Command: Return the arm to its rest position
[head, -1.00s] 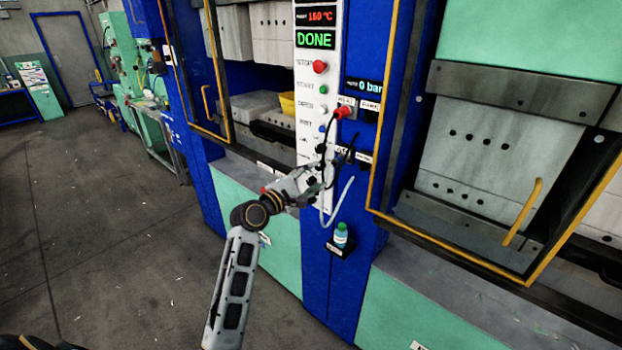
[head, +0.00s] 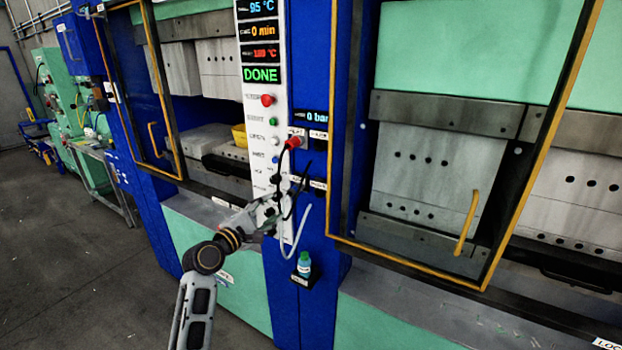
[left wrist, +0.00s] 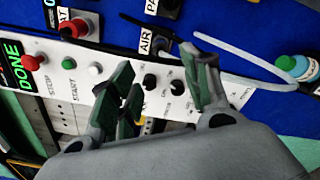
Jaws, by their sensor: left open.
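My left arm comes in from the bottom of the head view, and its left gripper (head: 272,212) is in front of the lower part of the white control panel (head: 262,127). In the left wrist view the two fingers of the left gripper (left wrist: 162,92) stand apart with nothing between them. The panel with its knobs and buttons lies beyond the fingers. I cannot tell how far the fingertips are from it. My right gripper is not in view.
A press door with a yellow handle (head: 467,222) stands to the right of the panel. A small bottle (head: 304,264) sits on a black holder below. Open floor (head: 80,250) lies to the left.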

